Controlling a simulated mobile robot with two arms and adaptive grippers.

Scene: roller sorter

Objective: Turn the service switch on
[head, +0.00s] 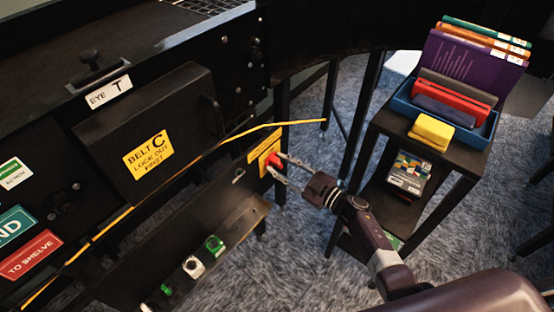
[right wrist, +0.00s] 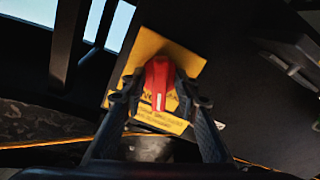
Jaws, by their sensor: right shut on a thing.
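The service switch is a red handle (head: 271,160) on a yellow plate (head: 257,150) at the end of the dark machine panel. In the right wrist view the red handle (right wrist: 159,82) stands out in front of the yellow plate (right wrist: 150,47), and the plate looks tilted. My right gripper (head: 277,168) reaches in from the lower right with its fingers at the handle. In the right wrist view its two fingers (right wrist: 158,92) are on either side of the handle, shut on it. Lettering on the plate is partly hidden. My left gripper is not in view.
A black cover box (head: 145,130) labelled Belt C lock out projects left of the switch. A yellow cord (head: 235,134) runs past it. A ledge with green and white buttons (head: 192,266) is below. A small black stand with a blue bin (head: 402,104) of books is right.

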